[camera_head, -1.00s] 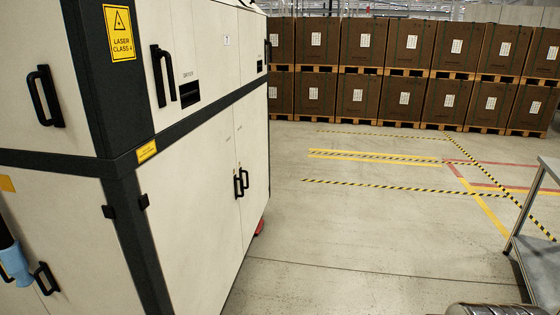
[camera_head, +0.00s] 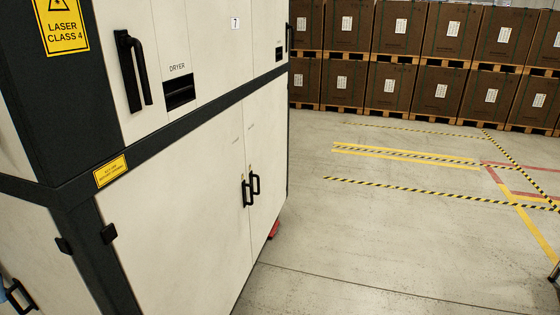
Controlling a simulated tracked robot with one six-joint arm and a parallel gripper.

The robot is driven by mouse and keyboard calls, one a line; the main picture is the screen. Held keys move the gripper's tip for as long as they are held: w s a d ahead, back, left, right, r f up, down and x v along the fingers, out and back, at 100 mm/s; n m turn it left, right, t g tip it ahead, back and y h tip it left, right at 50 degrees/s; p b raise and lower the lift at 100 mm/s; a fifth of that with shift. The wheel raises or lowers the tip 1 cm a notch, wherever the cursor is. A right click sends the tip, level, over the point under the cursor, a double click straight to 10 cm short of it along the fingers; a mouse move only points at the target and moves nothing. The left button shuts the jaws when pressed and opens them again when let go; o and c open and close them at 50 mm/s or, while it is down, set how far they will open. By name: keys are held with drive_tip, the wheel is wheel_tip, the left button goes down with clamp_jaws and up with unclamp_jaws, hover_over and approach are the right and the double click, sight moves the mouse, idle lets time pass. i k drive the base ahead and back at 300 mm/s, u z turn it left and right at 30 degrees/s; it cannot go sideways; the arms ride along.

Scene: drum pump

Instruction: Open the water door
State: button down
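A large white and dark grey machine cabinet (camera_head: 180,205) fills the left half of the head view. Its lower long side has two closed doors that meet at a pair of black handles (camera_head: 250,189). Small faint lettering sits above these handles and is too small to read, so I cannot tell which door is the water door. An upper panel marked DRYER (camera_head: 178,88) has a dark slot, with a tall black handle (camera_head: 132,72) to its left. Another black handle (camera_head: 20,295) shows at the bottom left on the near face. My gripper is not in view.
Stacked brown boxes on pallets (camera_head: 420,60) line the back. Open concrete floor (camera_head: 400,245) with yellow, black and red tape lies right of the cabinet. A small red object (camera_head: 273,229) is at the cabinet's far foot.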

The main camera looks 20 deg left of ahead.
sight(265, 110)
drive_tip(key=u, duration=0.2)
drive_tip(key=i, duration=0.75)
drive_tip(key=u, duration=0.65)
drive_tip(key=i, duration=0.5)
drive_tip(key=u, duration=0.3)
